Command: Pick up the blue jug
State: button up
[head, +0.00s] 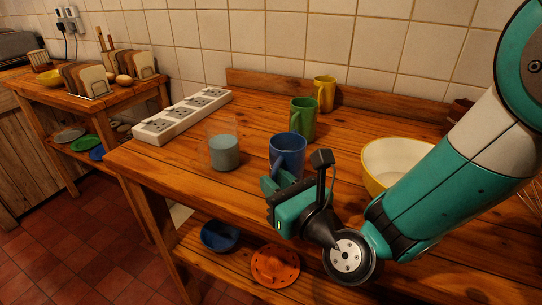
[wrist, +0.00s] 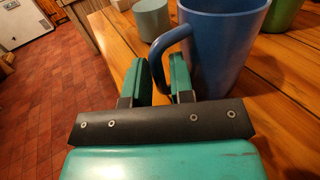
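The blue jug (head: 287,150) stands upright on the wooden table, near its front edge. In the wrist view, the jug (wrist: 225,45) is large at the upper right, and its curved handle (wrist: 157,58) reaches left. My gripper (head: 273,180) is at the jug's front side in the head view and hides its lower part. In the wrist view, my gripper's two green fingers (wrist: 158,68) are apart, with the handle between their tips. I see no clear grip on the handle.
A clear glass with greyish-blue contents (head: 223,150) stands left of the jug. A green mug (head: 303,118) and a yellow mug (head: 325,94) stand behind it. A yellow-and-white bowl (head: 385,165) is to the right. A white power strip (head: 183,116) lies at the left. Plates lie on the lower shelf.

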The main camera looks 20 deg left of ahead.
jog(key=shift+w+a, duration=0.15)
jog(key=shift+a, duration=0.15)
jog(key=shift+d, duration=0.1)
grip_shut()
jog(key=shift+r, duration=0.15)
notch_tip(320, 180, up, 20)
jog(key=p, duration=1.9)
